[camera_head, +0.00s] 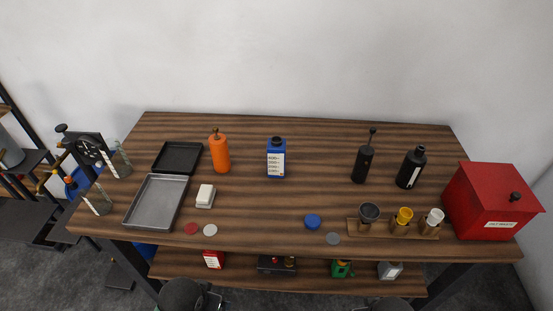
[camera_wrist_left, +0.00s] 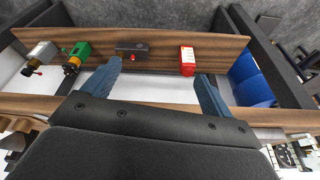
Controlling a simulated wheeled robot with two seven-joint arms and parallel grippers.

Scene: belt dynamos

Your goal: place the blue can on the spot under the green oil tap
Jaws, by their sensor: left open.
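A blue can (camera_head: 276,158) with a dark cap and a white label stands upright at the middle back of the wooden table. A small green fitting (camera_head: 342,268) shows below the table's front edge on the lower shelf; it also shows in the left wrist view (camera_wrist_left: 76,57), with a yellow part. I cannot make out a spot under it. My left gripper (camera_wrist_left: 158,88) is open and empty in the left wrist view, its two blue-grey fingers spread in front of the shelf, away from the blue can. My right gripper is not visible.
The lower shelf (camera_head: 225,284) holds a red can (camera_head: 212,259) and a dark box (camera_head: 268,264). The table's middle is fairly clear.

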